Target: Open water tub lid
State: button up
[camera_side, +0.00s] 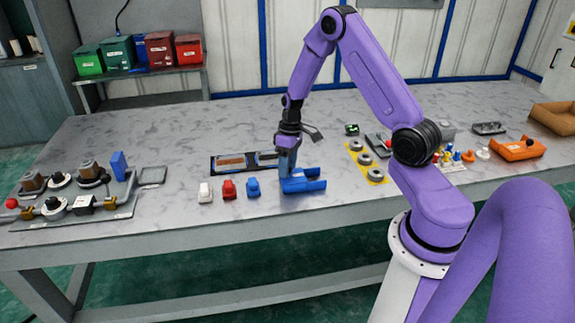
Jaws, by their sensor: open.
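A blue tub-like object (312,185) sits near the front edge of the table, at the middle of the picture. I take it to be the water tub, but I cannot make out its lid separately. My gripper (287,170) points down at the left part of this object, very close to it or touching it. The gripper is open. Its fingertips are small and partly merge with the blue shape, so I cannot tell whether any part lies between them.
Small white (205,193), red (228,188) and blue (253,187) parts stand just left of the tub. A yellow plate with grey rings (366,159) lies to the right. Mechanical parts (75,190) crowd the left end. The table (170,130) is clear at back left.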

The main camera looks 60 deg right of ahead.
grip_shut()
jog(key=s+d, duration=0.5)
grip_release()
